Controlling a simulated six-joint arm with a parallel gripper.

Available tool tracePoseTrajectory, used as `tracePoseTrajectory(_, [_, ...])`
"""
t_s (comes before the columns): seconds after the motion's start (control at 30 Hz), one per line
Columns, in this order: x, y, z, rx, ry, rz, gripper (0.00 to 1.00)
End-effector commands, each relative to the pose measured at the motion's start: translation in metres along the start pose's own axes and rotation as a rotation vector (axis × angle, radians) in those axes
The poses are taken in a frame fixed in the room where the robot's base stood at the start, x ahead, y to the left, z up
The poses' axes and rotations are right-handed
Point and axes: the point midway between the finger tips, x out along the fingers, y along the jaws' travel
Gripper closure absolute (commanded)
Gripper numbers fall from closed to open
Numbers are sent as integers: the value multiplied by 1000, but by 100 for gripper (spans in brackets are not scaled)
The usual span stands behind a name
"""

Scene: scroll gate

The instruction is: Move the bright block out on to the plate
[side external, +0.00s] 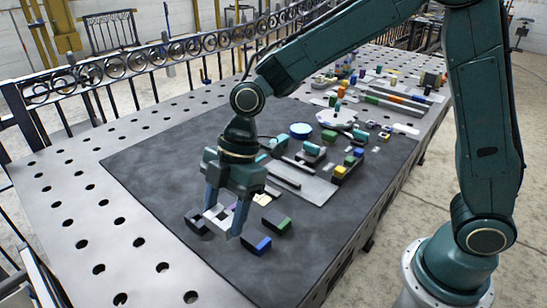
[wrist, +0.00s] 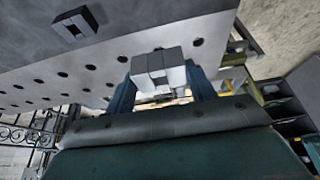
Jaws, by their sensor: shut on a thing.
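My gripper (side external: 221,219) is low over the near part of the dark mat, fingers pointing down. In the wrist view its blue fingers (wrist: 160,78) are shut on a pale whitish block (wrist: 152,64), the brightest block there. A bit of white also shows between the fingers in the side view (side external: 217,211). Whether it touches the mat I cannot tell. A flat grey plate (side external: 316,191) lies farther back on the mat.
A dark block (side external: 196,222) with a pale middle is just left of my fingers. A blue-ended block (side external: 257,245) and a green-ended block (side external: 277,222) are close on the right. Several small coloured blocks crowd the far mat. The mat's left part (side external: 150,165) is clear.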

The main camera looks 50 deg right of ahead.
Motion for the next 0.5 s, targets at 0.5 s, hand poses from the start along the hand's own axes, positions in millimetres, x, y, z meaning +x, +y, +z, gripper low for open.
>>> tracePoseTrajectory(0.5, [67, 0, 27, -2, 1, 0, 85])
